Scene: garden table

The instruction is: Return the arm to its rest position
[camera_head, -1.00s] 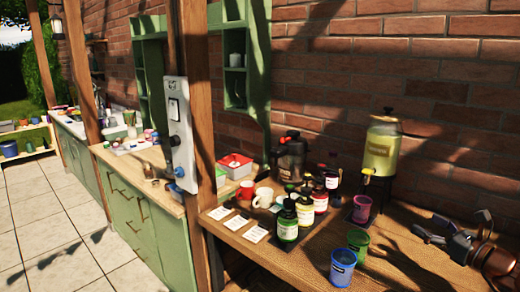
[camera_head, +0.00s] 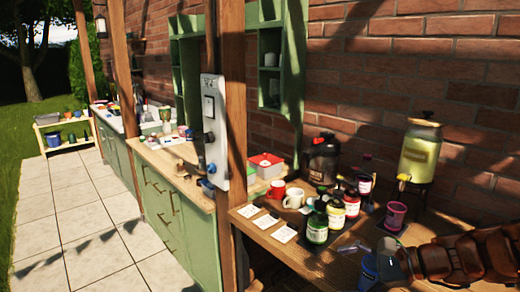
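My arm reaches in from the right edge over the wooden table (camera_head: 285,252). My gripper (camera_head: 372,250) is at its left end, over the front right of the table, in front of the bottles. Its grey fingers are small and partly lost against the table, so how far apart they are is unclear. No object shows in its grasp. A blue cup (camera_head: 367,272) stands just below it, partly covered. A purple cup (camera_head: 396,216) stands just behind it.
Several pump bottles (camera_head: 317,228), a white mug (camera_head: 293,199), a red mug (camera_head: 277,189) and white cards (camera_head: 285,234) stand or lie left of my gripper. A yellow drink dispenser (camera_head: 420,150) and a dark jug (camera_head: 323,160) stand behind. A wooden post (camera_head: 233,120) rises at the table's left end. The tiled floor (camera_head: 75,225) is clear.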

